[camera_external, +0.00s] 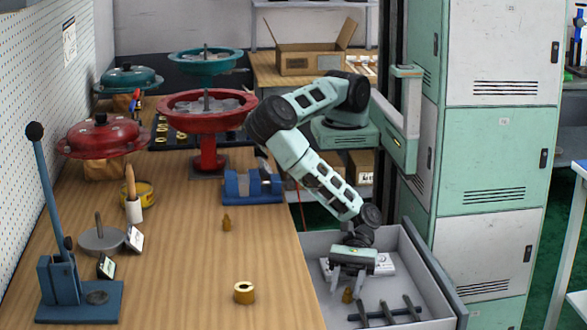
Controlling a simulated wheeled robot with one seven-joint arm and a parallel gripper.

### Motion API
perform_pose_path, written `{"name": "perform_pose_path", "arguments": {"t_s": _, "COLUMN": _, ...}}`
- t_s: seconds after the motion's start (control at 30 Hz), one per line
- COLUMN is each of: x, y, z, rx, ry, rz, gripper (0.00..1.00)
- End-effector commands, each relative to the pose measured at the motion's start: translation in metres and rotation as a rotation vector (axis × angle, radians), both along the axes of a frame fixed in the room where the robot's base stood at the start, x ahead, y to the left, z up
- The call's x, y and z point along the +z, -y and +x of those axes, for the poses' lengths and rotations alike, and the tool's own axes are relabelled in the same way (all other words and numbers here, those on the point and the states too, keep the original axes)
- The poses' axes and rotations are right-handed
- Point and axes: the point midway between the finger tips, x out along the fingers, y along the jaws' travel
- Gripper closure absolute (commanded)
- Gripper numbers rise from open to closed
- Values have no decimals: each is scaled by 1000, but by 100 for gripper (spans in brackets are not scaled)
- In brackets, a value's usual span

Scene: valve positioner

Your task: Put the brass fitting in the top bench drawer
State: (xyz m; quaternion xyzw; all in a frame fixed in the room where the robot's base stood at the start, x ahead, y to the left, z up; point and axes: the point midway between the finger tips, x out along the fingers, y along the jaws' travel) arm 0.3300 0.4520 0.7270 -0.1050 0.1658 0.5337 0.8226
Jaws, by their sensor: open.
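The top bench drawer (312,250) is pulled out at the right of the bench. My gripper (348,283) points down inside the drawer's outline with its two fingers apart. A small pointed brass fitting (347,296) shows just below and between the fingertips, in the drawer; I cannot tell whether it touches them. A similar pointed brass piece (227,223) stands on the bench top.
Dark rods (385,312) and a white item (385,264) lie in the drawer. A blue vise-like block (252,187), a red valve stand (208,145) and a blue lever press (75,290) stand on the bench. Lockers (495,155) rise to the right.

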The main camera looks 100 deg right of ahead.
Motion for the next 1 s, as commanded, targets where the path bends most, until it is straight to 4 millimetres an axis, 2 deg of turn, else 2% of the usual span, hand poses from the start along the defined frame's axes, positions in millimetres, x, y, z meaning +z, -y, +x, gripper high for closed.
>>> {"name": "perform_pose_path", "arguments": {"t_s": 0.3, "x": 28, "y": 57, "z": -26, "rx": 3, "ry": -4, "rz": 0, "gripper": 58}}
{"name": "perform_pose_path", "arguments": {"t_s": 0.5, "x": 42, "y": 87, "z": -39, "rx": 2, "ry": -3, "rz": 0, "gripper": 58}}
{"name": "perform_pose_path", "arguments": {"t_s": 0.7, "x": 48, "y": 100, "z": -45, "rx": 1, "ry": 0, "rz": 1, "gripper": 58}}
{"name": "perform_pose_path", "arguments": {"t_s": 1.0, "x": 49, "y": 101, "z": -45, "rx": 0, "ry": 0, "rz": 1, "gripper": 58}}
